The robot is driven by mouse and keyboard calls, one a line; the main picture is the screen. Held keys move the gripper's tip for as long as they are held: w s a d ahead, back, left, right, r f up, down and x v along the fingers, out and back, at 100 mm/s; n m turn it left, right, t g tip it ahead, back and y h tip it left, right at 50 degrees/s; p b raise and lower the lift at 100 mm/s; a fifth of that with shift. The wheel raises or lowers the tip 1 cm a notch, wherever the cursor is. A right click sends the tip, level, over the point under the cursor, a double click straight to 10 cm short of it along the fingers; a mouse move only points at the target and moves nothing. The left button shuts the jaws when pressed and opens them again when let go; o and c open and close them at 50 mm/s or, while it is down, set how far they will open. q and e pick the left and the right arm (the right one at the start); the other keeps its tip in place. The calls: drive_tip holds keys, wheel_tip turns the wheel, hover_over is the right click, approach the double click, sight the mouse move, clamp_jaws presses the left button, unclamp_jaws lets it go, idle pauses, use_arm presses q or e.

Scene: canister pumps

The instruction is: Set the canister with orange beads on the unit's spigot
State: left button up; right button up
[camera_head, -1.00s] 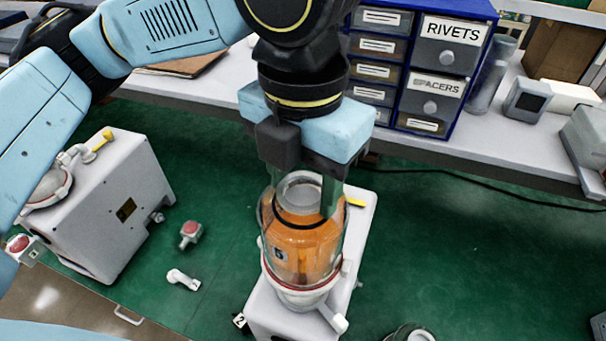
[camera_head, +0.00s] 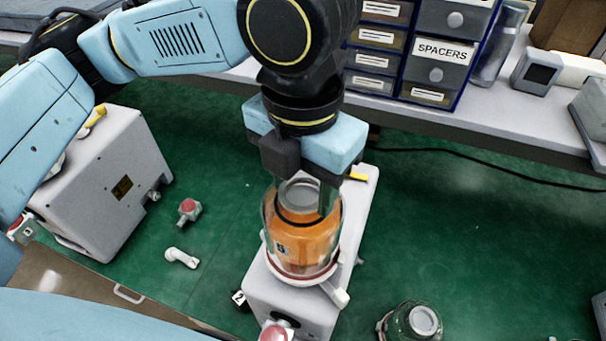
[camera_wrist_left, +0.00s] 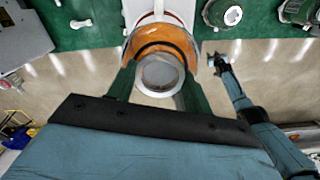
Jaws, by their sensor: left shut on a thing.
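The canister with orange beads (camera_head: 305,243) is a clear upright cylinder with a dark band and a grey top. It stands at the white, red-ringed collar of the grey-white unit (camera_head: 352,215); I cannot tell whether it is fully seated on the spigot, which is hidden. My left gripper (camera_head: 303,194) comes from above and is shut on the canister's upper part. The left wrist view also shows the canister (camera_wrist_left: 171,38) between the fingers. My right gripper (camera_wrist_left: 220,62) shows small at the right of that view, apart from the canister; its jaw state is unclear.
Another grey unit (camera_head: 105,185) stands at the left. A small red-topped part (camera_head: 188,208) and a white elbow piece (camera_head: 181,258) lie on the green surface. A greenish canister (camera_head: 413,322) is at the lower right. A bench with blue drawers (camera_head: 415,50) runs along the back.

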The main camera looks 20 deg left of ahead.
use_arm(q)
drive_tip(key=shift+p, duration=0.75)
idle(0.9)
drive_tip(key=shift+f+b, duration=0.55)
drive_tip(key=shift+f, duration=0.95)
idle(0.3)
drive_tip(key=o, duration=1.5)
wheel_tip(320, 180, up, 13)
drive_tip(key=shift+r, duration=0.2)
